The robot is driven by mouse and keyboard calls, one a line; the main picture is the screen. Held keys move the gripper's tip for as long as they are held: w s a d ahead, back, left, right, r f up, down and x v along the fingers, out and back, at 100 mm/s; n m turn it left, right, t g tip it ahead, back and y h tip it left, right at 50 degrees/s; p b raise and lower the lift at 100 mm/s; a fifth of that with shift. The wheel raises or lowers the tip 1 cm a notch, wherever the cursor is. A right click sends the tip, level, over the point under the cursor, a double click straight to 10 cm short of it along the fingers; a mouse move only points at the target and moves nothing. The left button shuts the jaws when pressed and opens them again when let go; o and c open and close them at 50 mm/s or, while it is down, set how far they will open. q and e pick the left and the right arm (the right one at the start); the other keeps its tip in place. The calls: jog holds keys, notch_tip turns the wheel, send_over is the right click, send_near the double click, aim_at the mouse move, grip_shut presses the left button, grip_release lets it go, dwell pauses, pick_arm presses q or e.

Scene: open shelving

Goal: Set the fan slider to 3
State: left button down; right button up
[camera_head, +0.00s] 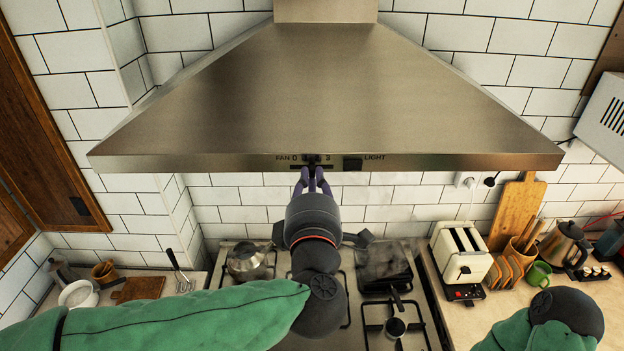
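The fan slider (312,166) is on the front edge of the steel range hood (250,110). Its track runs under the label FAN with the marks 0 to 3, and the marks in the middle are partly covered. My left gripper (313,172) is just below the track, pointing up, with its fingertips at the slider's middle. The fingers are close together at the tips; I cannot tell whether they grip the knob or only touch it. My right arm shows at the lower right, and its gripper is not visible.
A light switch (352,164) is on the hood edge right of the slider. Below are a gas stove (395,325) with a kettle (247,262) and a pan (384,268). A toaster (461,254) and a cutting board (516,212) stand on the right counter.

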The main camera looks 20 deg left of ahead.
aim_at(329, 166)
pick_arm(q)
jog(key=shift+w+d+r, duration=0.15)
jog(key=shift+w+d, duration=0.05)
jog(key=shift+d, duration=0.6)
jog(key=shift+w+d+r, duration=0.1)
jog(key=shift+w+d, duration=0.1)
jog(key=shift+d, duration=0.55)
jog(key=shift+a, duration=0.15)
jog(key=c, duration=1.2)
grip_release()
jog(key=shift+o, duration=0.2)
jog(key=shift+f, duration=0.1)
jog(key=v, duration=1.2)
